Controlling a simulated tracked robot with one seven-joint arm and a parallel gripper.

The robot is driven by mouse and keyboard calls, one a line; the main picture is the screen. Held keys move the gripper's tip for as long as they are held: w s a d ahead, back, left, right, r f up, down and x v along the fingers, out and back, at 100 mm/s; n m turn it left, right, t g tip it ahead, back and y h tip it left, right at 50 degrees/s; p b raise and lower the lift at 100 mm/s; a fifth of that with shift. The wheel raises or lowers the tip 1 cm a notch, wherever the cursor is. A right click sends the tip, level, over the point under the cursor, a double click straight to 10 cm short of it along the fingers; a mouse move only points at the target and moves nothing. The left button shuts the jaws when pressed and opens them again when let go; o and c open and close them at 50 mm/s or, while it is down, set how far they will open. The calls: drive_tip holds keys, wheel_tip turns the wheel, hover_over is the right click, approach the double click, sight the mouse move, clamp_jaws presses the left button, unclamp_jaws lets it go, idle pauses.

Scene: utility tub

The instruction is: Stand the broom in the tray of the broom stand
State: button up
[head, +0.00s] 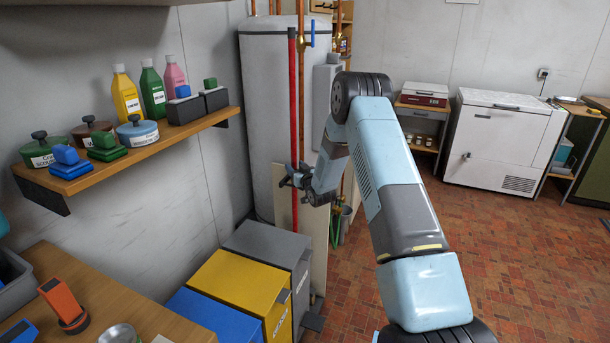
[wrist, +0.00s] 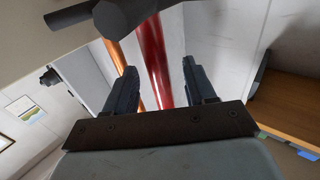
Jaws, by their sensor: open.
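The broom's red handle (head: 293,95) stands upright in front of the large grey tank, in the head view. Its lower end and head are hidden behind the bins. My gripper (head: 289,177) is at the handle, around mid-height. In the wrist view, my gripper (wrist: 160,78) is open, and the red handle (wrist: 154,60) shows between its fingers, apart from both. I cannot tell its depth between the jaws. A pale upright panel (head: 320,250) behind the bins may be part of the broom stand; no tray can be made out clearly.
Grey (head: 268,240), yellow (head: 236,283) and blue bins stand below my gripper. A shelf (head: 150,150) with bottles and tins is on the left wall. A copper pipe (head: 301,80) runs close beside the handle. The tiled floor at right (head: 500,270) is clear.

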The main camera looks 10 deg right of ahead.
drive_tip(key=v, duration=1.3)
drive_tip(key=s+r+g+h, duration=0.15)
drive_tip(key=s+r, duration=0.25)
drive_tip(key=r, duration=0.4)
drive_tip(key=s+r+m+g+h, duration=0.15)
drive_tip(key=s+r, duration=0.25)
drive_tip(key=r, duration=0.4)
drive_tip(key=s+r+n+g+h, duration=0.1)
drive_tip(key=s+r+g, duration=0.25)
drive_tip(key=r, duration=0.35)
drive_tip(key=s+r+m+g, duration=0.1)
drive_tip(key=s+r+g, duration=0.1)
drive_tip(key=s, duration=1.7)
drive_tip(key=s+a+r+m+g, duration=0.1)
drive_tip(key=s+r+g, duration=0.2)
drive_tip(key=s, duration=1.6)
wheel_tip(320, 180, up, 3)
drive_tip(key=shift+f+g, duration=0.2)
drive_tip(key=shift+g, duration=0.15)
drive_tip(key=shift+a, duration=0.1)
